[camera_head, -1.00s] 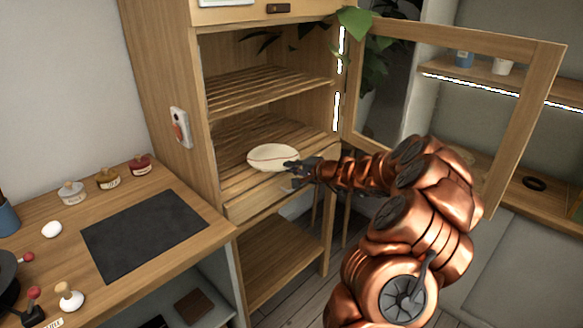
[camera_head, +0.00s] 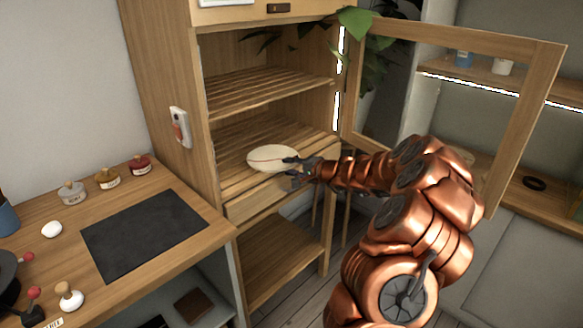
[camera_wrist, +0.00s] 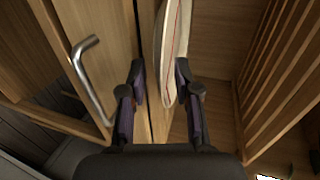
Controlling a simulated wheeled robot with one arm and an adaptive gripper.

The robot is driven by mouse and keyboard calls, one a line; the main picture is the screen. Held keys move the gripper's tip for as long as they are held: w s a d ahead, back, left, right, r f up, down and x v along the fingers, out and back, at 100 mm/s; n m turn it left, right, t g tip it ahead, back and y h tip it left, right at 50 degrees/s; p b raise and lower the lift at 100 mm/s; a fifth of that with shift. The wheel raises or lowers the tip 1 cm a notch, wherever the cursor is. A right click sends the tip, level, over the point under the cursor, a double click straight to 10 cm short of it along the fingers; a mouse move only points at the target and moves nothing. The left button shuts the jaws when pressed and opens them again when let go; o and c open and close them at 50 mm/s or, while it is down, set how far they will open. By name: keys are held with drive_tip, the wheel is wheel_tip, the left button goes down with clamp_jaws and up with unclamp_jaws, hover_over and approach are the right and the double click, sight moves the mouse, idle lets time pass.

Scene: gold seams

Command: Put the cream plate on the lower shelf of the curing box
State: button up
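The cream plate (camera_head: 272,158), with a thin red seam, lies roughly flat at the front of the lower slatted shelf (camera_head: 236,141) of the curing box (camera_head: 166,80). I cannot tell whether its near rim rests fully on the shelf. My gripper (camera_head: 293,171) is at the plate's right-hand rim, one finger above it and one lower. In the wrist view my gripper (camera_wrist: 160,88) has its fingers apart. The plate (camera_wrist: 176,55) shows edge-on between them, close to the right finger and clear of the left one.
The upper slatted shelf (camera_head: 262,92) is empty above the plate. The box's glazed door (camera_head: 527,110) stands open at right, behind my arm. A metal handle (camera_wrist: 90,75) shows at left in the wrist view. A worktop with a dark mat (camera_head: 145,232) is at left.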

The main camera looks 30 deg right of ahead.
drive_tip(key=b+v, duration=0.1)
drive_tip(key=v, duration=1.1)
